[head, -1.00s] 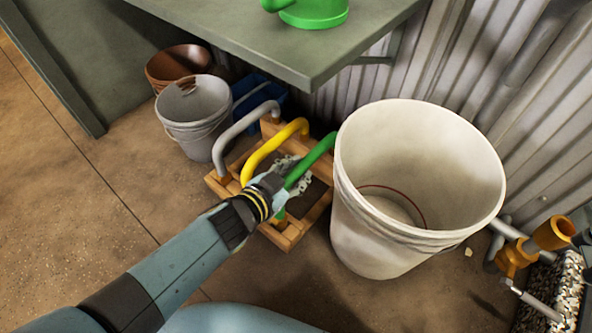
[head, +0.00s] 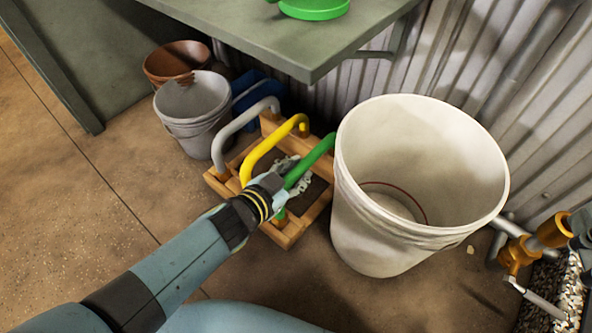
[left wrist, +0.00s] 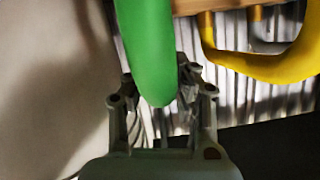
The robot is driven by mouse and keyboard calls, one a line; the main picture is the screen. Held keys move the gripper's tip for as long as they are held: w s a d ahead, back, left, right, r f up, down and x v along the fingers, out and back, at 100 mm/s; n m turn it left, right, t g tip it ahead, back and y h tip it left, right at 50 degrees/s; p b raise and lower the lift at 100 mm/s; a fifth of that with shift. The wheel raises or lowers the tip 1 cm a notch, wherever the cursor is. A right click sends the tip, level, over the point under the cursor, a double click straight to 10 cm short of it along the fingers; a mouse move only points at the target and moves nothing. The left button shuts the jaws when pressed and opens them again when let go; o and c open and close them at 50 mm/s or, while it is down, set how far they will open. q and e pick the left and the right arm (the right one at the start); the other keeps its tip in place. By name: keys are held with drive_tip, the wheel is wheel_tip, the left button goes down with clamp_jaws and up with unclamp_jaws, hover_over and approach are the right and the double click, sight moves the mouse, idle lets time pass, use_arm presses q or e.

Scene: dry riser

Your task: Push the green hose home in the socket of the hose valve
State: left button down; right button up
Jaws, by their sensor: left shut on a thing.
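The green hose (head: 318,158) is a bent tube standing in the wooden rack (head: 283,240), beside a yellow one and a grey one. My left gripper (head: 287,180) is shut on the green hose. In the left wrist view the green hose (left wrist: 147,45) comes down between the fingers (left wrist: 162,95), which partly hide it. A piece of green also shows below the hand, at the rack. The orange-brown hose valve (head: 518,256) is on pipework at the right edge, well apart from the hose. Its socket cannot be made out clearly.
A large white bucket (head: 365,240) stands close right of the rack, between it and the valve. The yellow hose (head: 262,155) and grey hose (head: 235,124) are just left. A green-grey table (head: 290,45) overhangs behind. Grey and brown pots stand back left. The floor at left is clear.

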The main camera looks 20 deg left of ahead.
use_arm(q)
drive_tip(key=shift+f, duration=0.15)
drive_tip(key=c, duration=1)
unclamp_jaws()
